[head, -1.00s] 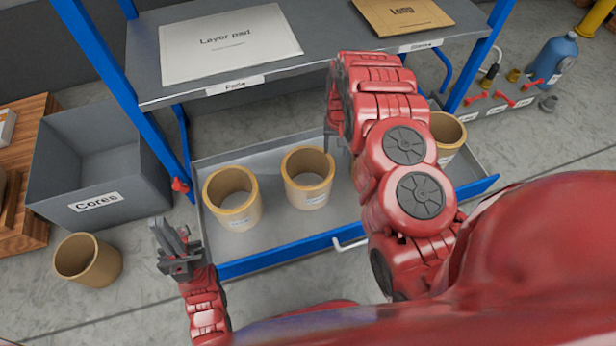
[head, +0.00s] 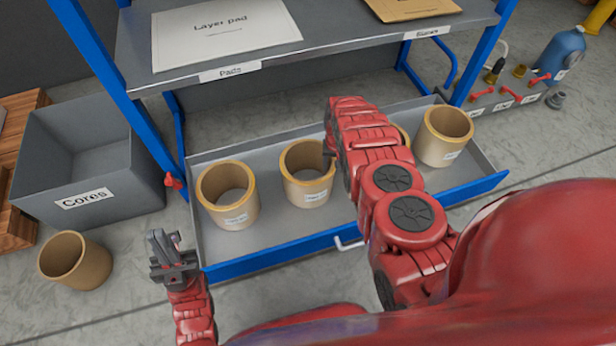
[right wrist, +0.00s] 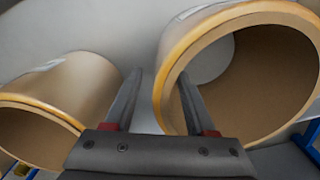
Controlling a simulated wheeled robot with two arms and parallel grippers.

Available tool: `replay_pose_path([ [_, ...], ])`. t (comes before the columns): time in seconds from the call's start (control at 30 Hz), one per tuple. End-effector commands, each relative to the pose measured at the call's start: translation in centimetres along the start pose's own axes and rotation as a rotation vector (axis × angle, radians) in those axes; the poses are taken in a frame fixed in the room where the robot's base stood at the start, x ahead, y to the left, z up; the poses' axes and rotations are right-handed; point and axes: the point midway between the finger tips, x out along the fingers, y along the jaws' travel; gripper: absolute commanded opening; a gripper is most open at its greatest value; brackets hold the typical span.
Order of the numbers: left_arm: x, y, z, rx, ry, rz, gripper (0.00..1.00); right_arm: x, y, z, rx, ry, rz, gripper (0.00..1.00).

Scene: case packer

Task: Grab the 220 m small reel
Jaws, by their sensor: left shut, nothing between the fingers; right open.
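Several tan reels with small labels, too small to read, stand in the drawer: a left reel (head: 228,196), a middle reel (head: 306,172), one mostly hidden behind my right arm (head: 403,135), and a right reel (head: 446,136). I cannot tell which is the 220 m small reel. My right gripper (head: 329,154) is open at the middle reel's right rim. In the right wrist view it (right wrist: 160,75) has one finger over a reel's mouth and the other in the gap beside that reel; contact is unclear. My left gripper (head: 172,255) is shut and empty, left of the drawer front.
The drawer (head: 330,236) is pulled out below a shelf (head: 320,38) with a layer pad (head: 225,30) and a brown pack. A grey Cores bin (head: 85,160) stands left. Another tan ring (head: 75,262) is on the floor. Blue posts flank the drawer.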

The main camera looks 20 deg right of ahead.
Motion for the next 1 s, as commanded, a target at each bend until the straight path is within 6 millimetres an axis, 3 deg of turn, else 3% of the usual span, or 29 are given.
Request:
replay_pose_path([
  [0.03, -1.3, 0.2, 0.0, 0.002, 0.006, 0.008, 0.00, 1.5, 0.0, -0.2, 0.000, 0.004, 0.000, 0.56],
  [0.13, -1.7, 0.5, 0.1, -0.003, 0.009, 0.027, 0.00, 2.7, 0.1, -0.1, 0.000, 0.001, 0.001, 0.56],
  [0.4, -1.5, 0.5, 0.1, -0.004, 0.010, 0.033, 0.00, 2.6, 0.0, -0.1, 0.000, 0.000, 0.000, 0.54],
  [0.7, -1.5, 0.5, 0.1, -0.004, 0.010, 0.033, 0.00, 2.6, 0.0, -0.1, 0.000, 0.001, 0.000, 0.00],
  [1.0, -1.5, 0.5, 0.1, -0.004, 0.010, 0.033, 0.00, 2.6, 0.0, -0.1, 0.000, 0.002, 0.000, 0.00],
])
